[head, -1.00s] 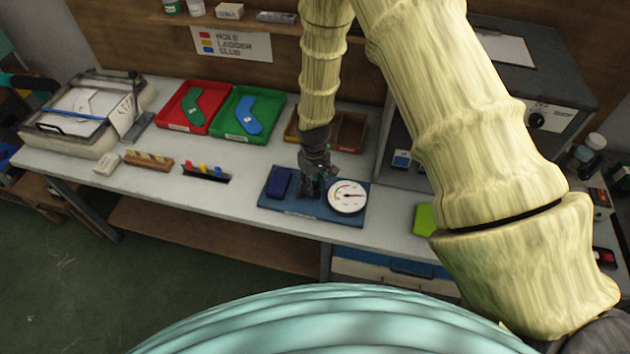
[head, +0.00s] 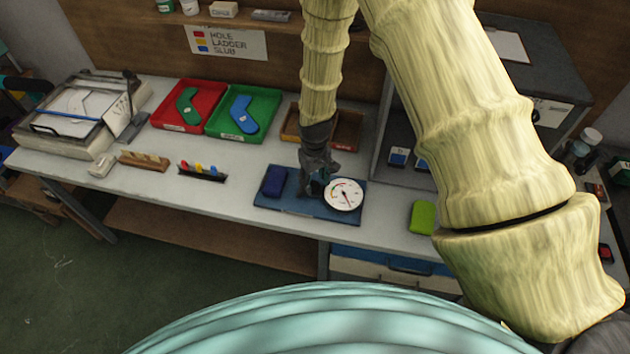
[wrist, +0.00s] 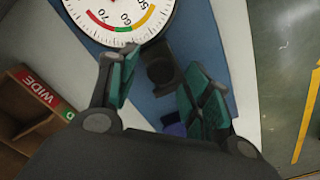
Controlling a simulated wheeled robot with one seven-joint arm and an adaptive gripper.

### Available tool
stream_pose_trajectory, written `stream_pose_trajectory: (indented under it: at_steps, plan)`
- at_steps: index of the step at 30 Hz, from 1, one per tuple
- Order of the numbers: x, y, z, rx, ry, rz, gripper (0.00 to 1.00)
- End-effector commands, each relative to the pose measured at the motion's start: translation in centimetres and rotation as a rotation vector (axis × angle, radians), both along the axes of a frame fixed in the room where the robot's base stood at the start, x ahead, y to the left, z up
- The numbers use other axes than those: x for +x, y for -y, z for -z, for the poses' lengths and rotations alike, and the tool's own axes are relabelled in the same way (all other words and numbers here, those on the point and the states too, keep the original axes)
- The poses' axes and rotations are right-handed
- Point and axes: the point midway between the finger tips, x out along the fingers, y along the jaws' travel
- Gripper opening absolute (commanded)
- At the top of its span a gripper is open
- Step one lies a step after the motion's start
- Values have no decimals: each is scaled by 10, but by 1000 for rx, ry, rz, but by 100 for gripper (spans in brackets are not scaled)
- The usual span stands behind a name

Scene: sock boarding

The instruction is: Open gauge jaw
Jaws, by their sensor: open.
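The gauge with its round white dial (head: 343,195) is on a blue base board (head: 300,207) on the bench. In the wrist view the dial (wrist: 120,15) is at the top, with numbers and coloured bands, and a dark gauge part (wrist: 161,72) shows between my fingers. My gripper (head: 318,184) is just left of the dial, pointing down over the board. In the wrist view my gripper (wrist: 160,80) is open, its two green-padded fingers apart on either side of the dark part. I cannot tell whether either finger touches it. A dark blue block (head: 275,181) sits on the board's left.
A red tray (head: 187,104) and a green tray (head: 243,110) hold sock shapes at the back. A wooden compartment box (head: 346,130) stands behind my gripper. A lime green block (head: 422,216) lies right of the board.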

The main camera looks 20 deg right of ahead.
Motion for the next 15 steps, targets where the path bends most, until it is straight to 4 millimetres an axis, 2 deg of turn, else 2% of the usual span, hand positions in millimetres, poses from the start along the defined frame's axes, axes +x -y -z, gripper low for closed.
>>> stream_pose_trajectory:
  at_steps: [15]
  plan:
    - [0, 0, -78, 1, 1, 0, 49]
